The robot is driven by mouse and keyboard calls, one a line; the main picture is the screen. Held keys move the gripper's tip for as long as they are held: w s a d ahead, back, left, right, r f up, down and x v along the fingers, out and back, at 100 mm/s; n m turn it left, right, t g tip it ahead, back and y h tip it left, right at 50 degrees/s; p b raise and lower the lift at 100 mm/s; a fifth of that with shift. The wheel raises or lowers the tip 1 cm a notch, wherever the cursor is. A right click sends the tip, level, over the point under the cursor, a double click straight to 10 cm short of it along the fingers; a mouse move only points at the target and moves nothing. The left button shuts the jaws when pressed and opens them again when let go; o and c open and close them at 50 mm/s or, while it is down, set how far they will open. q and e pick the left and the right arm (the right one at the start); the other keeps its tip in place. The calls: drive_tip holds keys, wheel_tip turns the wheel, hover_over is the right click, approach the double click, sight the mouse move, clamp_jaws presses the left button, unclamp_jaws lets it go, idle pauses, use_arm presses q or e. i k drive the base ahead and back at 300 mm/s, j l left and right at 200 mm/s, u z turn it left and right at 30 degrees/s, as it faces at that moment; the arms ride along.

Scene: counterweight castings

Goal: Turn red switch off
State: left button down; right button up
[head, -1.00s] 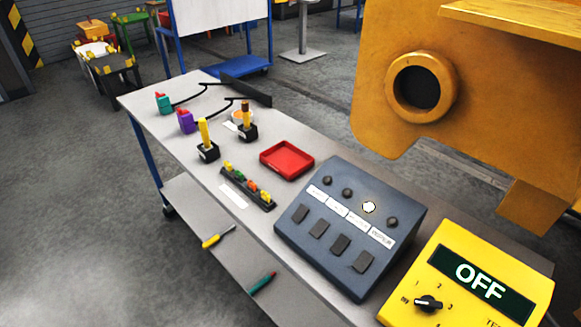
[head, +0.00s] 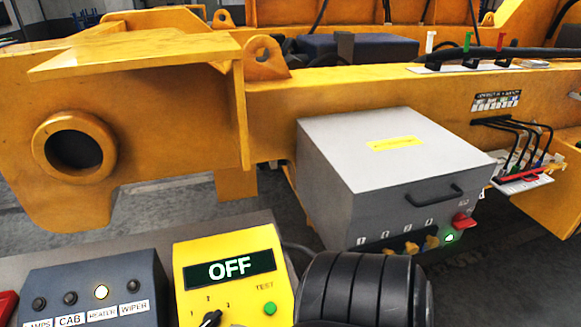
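A red switch (head: 463,222) sits at the lower right of the front of a grey metal box (head: 340,165). A small green light (head: 449,237) glows just below and left of it. The lettering beside the switch is too small to read. Several brass-coloured knobs (head: 411,248) stand in a row to its left. The box has a black handle (head: 435,194) on its front and a yellow label (head: 395,143) on top. Neither of my grippers can be made out in the head view.
A yellow tester (head: 248,242) reads OFF, beside a dark switch console (head: 85,275) with one lit lamp. A black ribbed shape (head: 360,290) blocks the bottom middle. The yellow machine frame (head: 190,130) spans the back. Black cables and a red-edged piece (head: 520,177) are right of the box.

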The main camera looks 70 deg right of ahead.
sight(460, 222)
drive_tip(key=z, duration=3.45)
drive_tip(key=u, duration=0.35)
drive_tip(key=i+l+u, duration=0.1)
drive_tip(key=l+u, duration=0.25)
drive_tip(key=i+l+u, duration=0.1)
drive_tip(key=l+u, duration=0.65)
